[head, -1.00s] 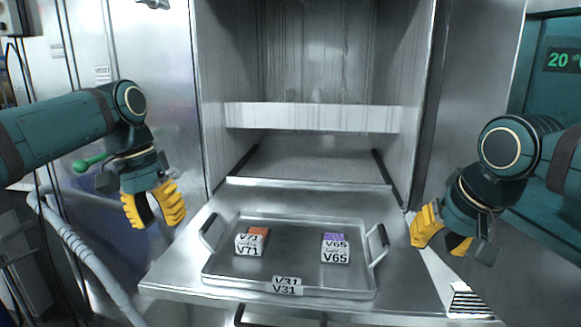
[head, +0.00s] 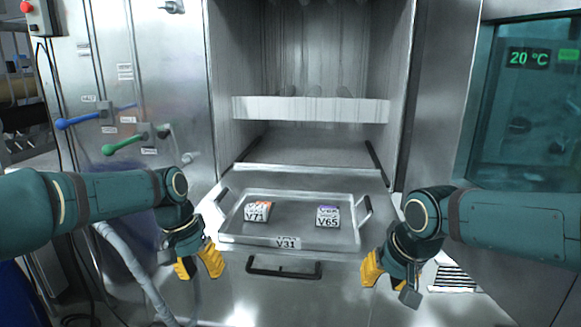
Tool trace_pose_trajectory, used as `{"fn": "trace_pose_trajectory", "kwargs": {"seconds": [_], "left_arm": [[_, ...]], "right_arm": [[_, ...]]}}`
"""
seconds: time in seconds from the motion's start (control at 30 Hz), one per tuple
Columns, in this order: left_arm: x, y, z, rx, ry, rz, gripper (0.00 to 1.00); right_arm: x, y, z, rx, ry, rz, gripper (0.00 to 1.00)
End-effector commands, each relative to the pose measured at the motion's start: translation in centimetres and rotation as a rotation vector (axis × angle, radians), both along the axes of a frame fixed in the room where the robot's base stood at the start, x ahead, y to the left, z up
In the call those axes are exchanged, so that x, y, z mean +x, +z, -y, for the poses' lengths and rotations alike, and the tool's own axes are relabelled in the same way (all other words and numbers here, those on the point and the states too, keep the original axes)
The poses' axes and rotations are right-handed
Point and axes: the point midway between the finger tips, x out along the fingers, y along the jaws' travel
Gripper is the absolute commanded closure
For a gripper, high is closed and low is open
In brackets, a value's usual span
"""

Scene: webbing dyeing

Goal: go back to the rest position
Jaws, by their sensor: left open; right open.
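My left gripper (head: 200,264) hangs open and empty, its yellow fingers pointing down, in front of and left of the metal tray. My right gripper (head: 385,276) is open and empty too, in front of and right of the tray. Both are apart from the tray. The tray (head: 285,242), labelled V31, lies on the metal shelf before the open chamber. On it sit a block labelled V71 (head: 256,213) with orange on top, at left, and a block labelled V65 (head: 327,217) with purple on top, at right.
The open chamber (head: 310,150) stands behind the tray. A black bar handle (head: 284,270) sits below the tray's front. Blue (head: 85,119) and green (head: 125,143) lever handles are on the left wall. A window with a 20 °C display (head: 529,58) is at right.

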Motion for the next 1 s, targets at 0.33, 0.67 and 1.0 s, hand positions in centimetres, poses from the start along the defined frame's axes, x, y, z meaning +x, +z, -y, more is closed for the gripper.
{"fn": "trace_pose_trajectory", "kwargs": {"seconds": [0.33,0.67,1.0], "left_arm": [[-4.6,-21.7,5.6,-0.086,0.087,0.006,0.6],[-16.2,-33.3,8.2,-0.118,0.221,0.025,0.6],[-20.9,-35.1,8.4,-0.113,0.275,0.045,0.6]], "right_arm": [[-2.0,-21.1,-4.5,0.073,0.066,-0.129,0.66],[-11.5,-35.0,-6.7,0.179,0.013,-0.228,0.66],[-15.6,-37.9,-7.4,0.21,-0.025,-0.249,0.66]]}}
